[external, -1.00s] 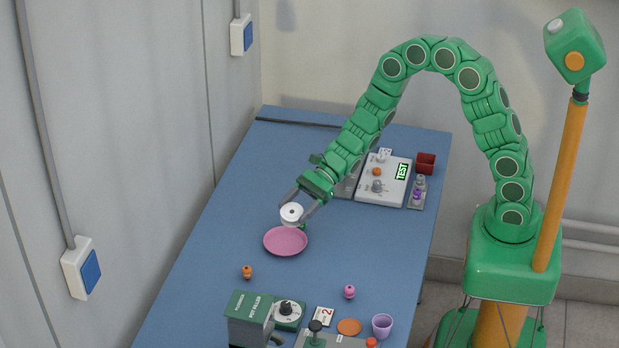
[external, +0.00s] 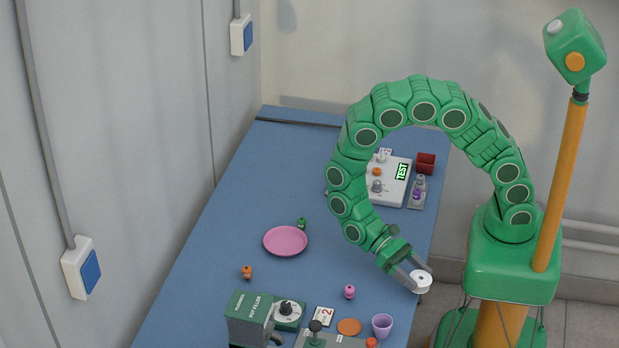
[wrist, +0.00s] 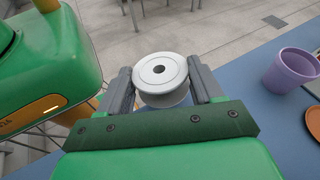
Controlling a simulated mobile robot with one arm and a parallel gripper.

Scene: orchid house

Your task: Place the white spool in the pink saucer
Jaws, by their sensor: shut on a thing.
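The white spool (external: 421,281) is held between the fingers of my gripper (external: 413,279), at or just past the right edge of the blue table. The wrist view shows the spool (wrist: 160,72) clamped between both grey fingers (wrist: 160,88), its round flange and centre hole facing the camera, with floor behind it. The pink saucer (external: 285,241) lies on the table left of my gripper, well apart from it. Nothing is in the saucer.
A green figure (external: 301,223) stands behind the saucer, an orange one (external: 247,271) in front. A pink figure (external: 349,291), lilac cup (external: 382,325), orange disc (external: 349,327) and green pot filler (external: 250,318) are near the front. A white test box (external: 384,181) is at the back.

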